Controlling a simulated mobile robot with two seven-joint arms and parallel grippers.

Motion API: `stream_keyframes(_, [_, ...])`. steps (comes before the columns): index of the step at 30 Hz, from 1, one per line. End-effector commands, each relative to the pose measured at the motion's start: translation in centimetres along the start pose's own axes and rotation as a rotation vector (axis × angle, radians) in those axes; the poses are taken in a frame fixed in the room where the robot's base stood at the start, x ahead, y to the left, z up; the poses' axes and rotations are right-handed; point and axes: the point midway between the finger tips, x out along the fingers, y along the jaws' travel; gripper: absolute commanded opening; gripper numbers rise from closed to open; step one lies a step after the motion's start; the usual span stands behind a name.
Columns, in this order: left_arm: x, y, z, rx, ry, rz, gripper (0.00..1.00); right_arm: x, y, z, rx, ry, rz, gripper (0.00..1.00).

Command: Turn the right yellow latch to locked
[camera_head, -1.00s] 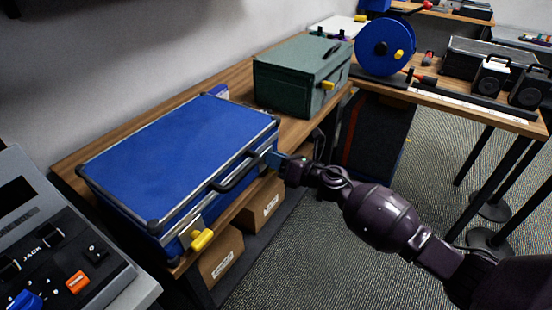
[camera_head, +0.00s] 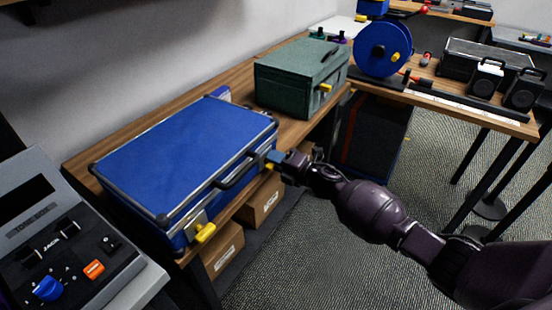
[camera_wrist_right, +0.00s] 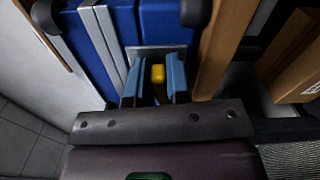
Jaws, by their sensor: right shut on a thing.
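The blue case (camera_head: 185,150) lies closed on the wooden bench, with a dark handle (camera_head: 238,171) on its front. Its left yellow latch (camera_head: 205,232) sticks out at the near front corner. My right gripper (camera_head: 272,160) is at the right end of the case front. In the right wrist view, the right yellow latch (camera_wrist_right: 158,73) stands between the two blue fingertips of my right gripper (camera_wrist_right: 155,85), which are shut on it. My left gripper is not in view.
A green case (camera_head: 300,75) with a yellow latch stands behind on the bench (camera_head: 140,130). A grey control box (camera_head: 75,240) is at the near left. Cardboard boxes (camera_head: 262,200) sit below the bench. The floor in front is open.

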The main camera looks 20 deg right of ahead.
Motion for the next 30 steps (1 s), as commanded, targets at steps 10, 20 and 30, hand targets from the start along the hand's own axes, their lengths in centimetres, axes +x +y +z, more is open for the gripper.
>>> stream_keyframes(10, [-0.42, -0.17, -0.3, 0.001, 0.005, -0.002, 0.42, 0.02, -0.08, 0.01, 0.144, 0.001, 0.001, 0.0])
stream_keyframes(20, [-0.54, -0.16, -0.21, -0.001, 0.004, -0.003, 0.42, 0.0, -0.22, -0.01, 0.172, 0.0, 0.0, 0.0])
stream_keyframes(30, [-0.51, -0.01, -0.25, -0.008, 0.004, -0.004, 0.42, 0.0, -0.22, -0.02, 0.172, 0.0, 0.0, 0.32])
